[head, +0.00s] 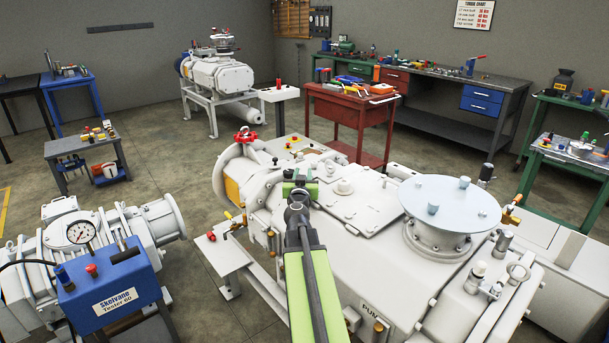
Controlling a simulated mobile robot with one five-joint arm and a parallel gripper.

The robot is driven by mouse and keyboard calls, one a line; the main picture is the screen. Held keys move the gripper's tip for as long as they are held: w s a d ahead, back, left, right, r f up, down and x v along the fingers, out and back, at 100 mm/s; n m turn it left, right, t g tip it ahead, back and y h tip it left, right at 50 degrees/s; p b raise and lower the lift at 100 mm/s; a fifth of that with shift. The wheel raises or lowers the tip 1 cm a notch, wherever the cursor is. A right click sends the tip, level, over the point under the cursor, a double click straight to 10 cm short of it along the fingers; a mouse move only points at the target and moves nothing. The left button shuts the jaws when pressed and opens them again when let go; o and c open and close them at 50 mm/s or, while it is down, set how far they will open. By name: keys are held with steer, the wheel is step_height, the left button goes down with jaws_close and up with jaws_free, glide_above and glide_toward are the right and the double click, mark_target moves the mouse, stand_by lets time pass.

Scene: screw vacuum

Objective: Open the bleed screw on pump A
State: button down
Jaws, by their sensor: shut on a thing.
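My green arm reaches up from the bottom edge to the pump. My gripper (299,186) is at the pump's left part, beside its flat top cover. It is shut on what appears to be the bleed screw. The screw itself is hidden behind my gripper and arm, so its turn cannot be seen.
A red handwheel (245,136) and brass fittings sit at the pump's left end. A round pale flange plate (450,204) stands on its right. A blue tester box (108,291) is at lower left. A red cabinet (350,112) stands behind. Floor is free at left middle.

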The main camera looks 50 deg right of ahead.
stand_by(0.4)
steer(key=c, duration=1.1)
jaws_free()
